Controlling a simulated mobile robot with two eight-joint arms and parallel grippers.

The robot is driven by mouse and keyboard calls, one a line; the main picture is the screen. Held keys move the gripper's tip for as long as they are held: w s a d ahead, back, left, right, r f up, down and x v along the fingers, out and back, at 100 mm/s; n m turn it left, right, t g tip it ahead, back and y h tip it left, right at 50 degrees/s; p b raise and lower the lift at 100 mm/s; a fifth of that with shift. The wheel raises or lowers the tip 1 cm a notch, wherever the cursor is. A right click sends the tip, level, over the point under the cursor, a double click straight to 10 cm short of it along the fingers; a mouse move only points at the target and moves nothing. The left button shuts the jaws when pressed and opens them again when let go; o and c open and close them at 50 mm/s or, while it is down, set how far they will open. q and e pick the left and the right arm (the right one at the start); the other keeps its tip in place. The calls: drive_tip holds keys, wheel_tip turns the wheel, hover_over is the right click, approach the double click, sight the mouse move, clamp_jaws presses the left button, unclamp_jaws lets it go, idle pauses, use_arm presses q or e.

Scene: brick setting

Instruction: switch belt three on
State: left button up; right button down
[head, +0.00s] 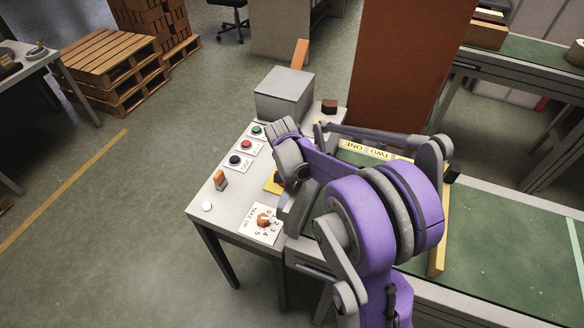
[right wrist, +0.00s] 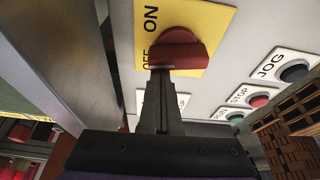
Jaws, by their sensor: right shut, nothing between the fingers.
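A red switch knob (right wrist: 178,50) sits on a yellow plate (right wrist: 212,22) marked ON and OFF, in the right wrist view. In the head view only a sliver of the yellow plate (head: 271,183) shows on the grey control table (head: 225,225); my right arm hides the rest. My right gripper (right wrist: 160,74) is shut and empty, its tips at the knob's edge by the OFF mark. I cannot tell whether they touch it. A white label (right wrist: 182,101) below the plate is mostly hidden by the fingers, so I cannot read a belt number. My left gripper is not in view.
Green (head: 257,130), red (head: 246,144) and black (head: 235,160) buttons line the table. An orange switch (head: 221,180), a white button (head: 207,206) and a take-up dial (head: 263,220) are nearer. A grey box (head: 285,95) stands behind. A green conveyor (head: 500,240) lies right.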

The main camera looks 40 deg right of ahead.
drive_tip(key=m, duration=0.2)
drive_tip(key=m+g, duration=0.1)
drive_tip(key=m, duration=0.1)
drive_tip(key=s+m+g+b, duration=0.1)
drive_tip(key=shift+a+m+h, duration=0.3)
drive_tip(key=shift+a+m, duration=0.05)
drive_tip(key=shift+m, duration=0.05)
drive_tip(key=m, duration=0.2)
drive_tip(key=shift+s+a+m+g, duration=0.15)
drive_tip(key=shift+a+m+g, duration=0.05)
drive_tip(key=shift+m+g, duration=0.2)
drive_tip(key=shift+a, duration=0.1)
drive_tip(key=shift+s, duration=0.1)
drive_tip(key=d, duration=0.2)
drive_tip(key=s+d, duration=0.1)
drive_tip(key=shift+d+r+b, duration=0.3)
drive_tip(key=shift+r+b, duration=0.05)
drive_tip(key=v, duration=0.9)
drive_tip(key=shift+r+p, duration=0.15)
drive_tip(key=shift+p, duration=0.15)
drive_tip(key=shift+w, duration=0.1)
